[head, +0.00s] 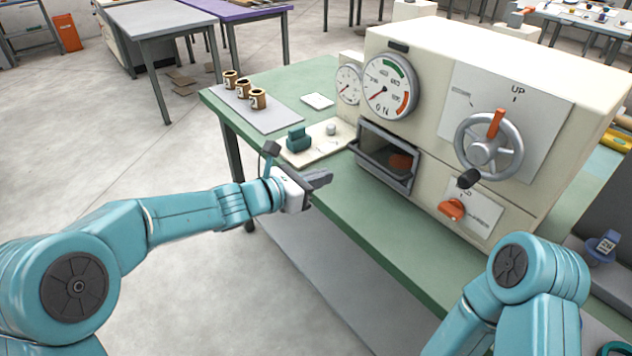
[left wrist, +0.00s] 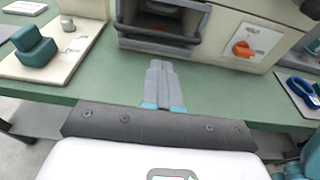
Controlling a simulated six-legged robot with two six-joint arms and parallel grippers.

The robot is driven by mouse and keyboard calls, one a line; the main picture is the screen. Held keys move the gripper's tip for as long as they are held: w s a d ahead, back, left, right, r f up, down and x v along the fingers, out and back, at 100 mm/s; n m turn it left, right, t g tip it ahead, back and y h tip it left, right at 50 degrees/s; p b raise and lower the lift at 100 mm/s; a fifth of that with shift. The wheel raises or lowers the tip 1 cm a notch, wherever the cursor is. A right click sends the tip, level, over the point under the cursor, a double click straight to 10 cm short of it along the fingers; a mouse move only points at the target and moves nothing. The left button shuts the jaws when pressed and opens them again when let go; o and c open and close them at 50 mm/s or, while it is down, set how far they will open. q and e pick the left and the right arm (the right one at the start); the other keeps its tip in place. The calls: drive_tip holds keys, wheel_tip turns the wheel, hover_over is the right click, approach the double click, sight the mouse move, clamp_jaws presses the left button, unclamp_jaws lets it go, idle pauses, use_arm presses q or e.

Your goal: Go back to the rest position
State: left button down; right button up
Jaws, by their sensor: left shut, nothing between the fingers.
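My left gripper (head: 320,180) is shut and empty. It hangs at the front edge of the green bench (head: 345,215), below and to the left of the machine's open drawer (head: 382,182). In the left wrist view its closed fingers (left wrist: 164,86) point over the green bench top towards the drawer front. My right arm (head: 540,285) shows at the lower right of the head view, and its gripper is out of the picture.
The cream machine (head: 425,75) has gauges, a handwheel (head: 490,145) and an orange knob (head: 452,209). A board with a teal block (head: 298,138) lies left of the drawer. Several brown cups (head: 243,88) stand on a grey mat. Open floor lies left of the bench.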

use_arm(q)
drive_tip(key=s+a+f+m+g+y+p, duration=0.15)
drive_tip(key=s+a+f, duration=0.3)
drive_tip(key=f, duration=0.45)
drive_tip(key=s+a+f+n+g+y+p, duration=0.1)
drive_tip(key=s+a+f+g+y+p, duration=0.3)
drive_tip(key=f, duration=0.6)
drive_tip(key=s+a+f+m+g+y, duration=0.1)
drive_tip(key=s+a+f+m, duration=0.1)
drive_tip(key=s+f+m, duration=0.2)
drive_tip(key=s+a+f+m+g+y, duration=0.1)
drive_tip(key=s+f+m, duration=0.3)
drive_tip(key=s+m, duration=0.7)
drive_tip(key=s+a+f+m+g+y, duration=0.1)
drive_tip(key=s+a+f+m, duration=0.2)
drive_tip(key=s, duration=0.7)
drive_tip(key=f+m, duration=0.2)
drive_tip(key=m, duration=0.2)
drive_tip(key=shift+a+m, duration=0.25)
drive_tip(key=shift+m, duration=0.1)
